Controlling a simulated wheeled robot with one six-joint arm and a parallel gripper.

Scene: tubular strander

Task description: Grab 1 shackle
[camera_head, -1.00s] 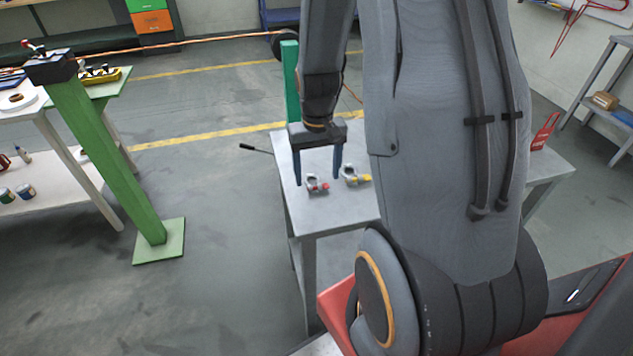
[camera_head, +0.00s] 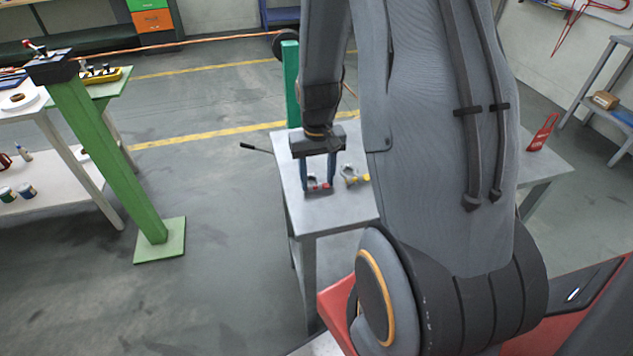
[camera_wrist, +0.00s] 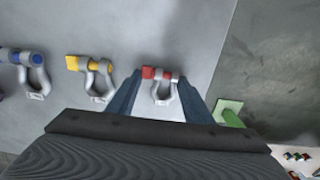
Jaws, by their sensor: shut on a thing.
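A grey shackle with a red pin (camera_wrist: 160,88) is between the two blue fingers of my gripper (camera_wrist: 158,98) in the wrist view. My gripper (camera_head: 318,188) points down at the grey table (camera_head: 335,215) in the head view, its fingers shut on the red-pin shackle (camera_head: 326,185). The shackle is at the table's surface; I cannot tell whether it still touches it. A yellow-pin shackle (camera_wrist: 93,70) lies just beside it, also seen in the head view (camera_head: 352,176). A blue-pin shackle (camera_wrist: 31,65) lies farther left in the wrist view.
A green post (camera_head: 108,165) on a square foot stands to the left, beside a white workbench (camera_head: 75,150). A teal post (camera_head: 291,85) stands behind the table. A red tag-shaped object (camera_head: 543,132) is at the table's right. Open floor lies left of the table.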

